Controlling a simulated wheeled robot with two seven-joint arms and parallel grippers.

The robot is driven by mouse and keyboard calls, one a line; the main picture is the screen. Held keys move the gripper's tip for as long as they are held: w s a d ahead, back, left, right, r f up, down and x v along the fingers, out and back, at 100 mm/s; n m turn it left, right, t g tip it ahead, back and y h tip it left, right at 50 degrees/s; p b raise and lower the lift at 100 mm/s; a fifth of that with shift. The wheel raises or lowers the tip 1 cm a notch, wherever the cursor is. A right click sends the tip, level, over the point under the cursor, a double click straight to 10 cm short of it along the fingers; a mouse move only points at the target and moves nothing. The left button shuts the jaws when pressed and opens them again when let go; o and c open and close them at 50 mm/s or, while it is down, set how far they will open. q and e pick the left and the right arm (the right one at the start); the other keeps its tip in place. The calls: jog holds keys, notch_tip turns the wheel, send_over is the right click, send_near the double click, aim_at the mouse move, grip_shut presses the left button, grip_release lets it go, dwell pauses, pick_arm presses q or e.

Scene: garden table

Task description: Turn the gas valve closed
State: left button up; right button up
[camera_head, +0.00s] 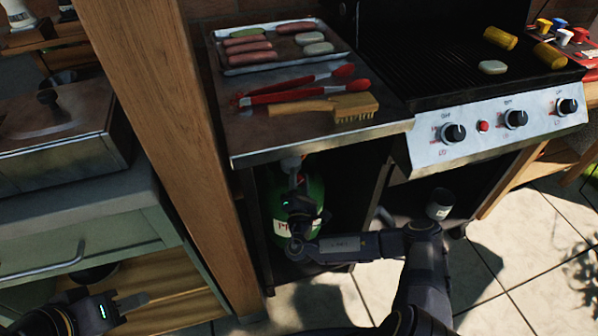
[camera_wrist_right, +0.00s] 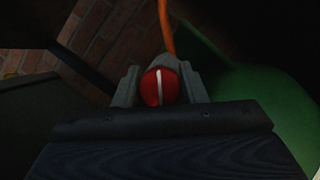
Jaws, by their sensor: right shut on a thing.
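The green gas bottle (camera_head: 312,196) stands in the open cabinet under the grill's side shelf; its green side also shows in the wrist view (camera_wrist_right: 255,110). The gas valve is a round red knob (camera_wrist_right: 160,92) with a white stripe, which stands nearly upright in the wrist view. My right gripper (camera_wrist_right: 160,74) is shut on the knob, one grey finger on each side.
The side shelf (camera_head: 250,150) overhangs the bottle and carries a tray (camera_head: 278,68), red tongs (camera_head: 300,88) and a brush (camera_head: 352,108). A wooden post (camera_head: 170,130) stands left of the cabinet. An orange hose (camera_wrist_right: 166,28) runs behind the knob.

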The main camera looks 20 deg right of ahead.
jog(key=m+g+p, duration=0.1)
jog(key=m+p, duration=0.1)
jog(key=m+h+p, duration=0.1)
jog(key=m, duration=0.2)
jog(key=shift+r+g+p, duration=0.1)
jog(key=shift+g+p, duration=0.25)
jog(key=shift+g, duration=0.05)
jog(key=shift+f+m+g+p, duration=0.2)
jog(key=shift+m+g+p, duration=0.65)
jog(key=shift+m, duration=0.85)
jog(key=o, duration=1)
jog(key=v, duration=0.7)
jog(key=shift+s+a+f+p, duration=0.1)
jog(key=shift+s+f+p, duration=0.05)
jog(key=shift+s+p, duration=0.25)
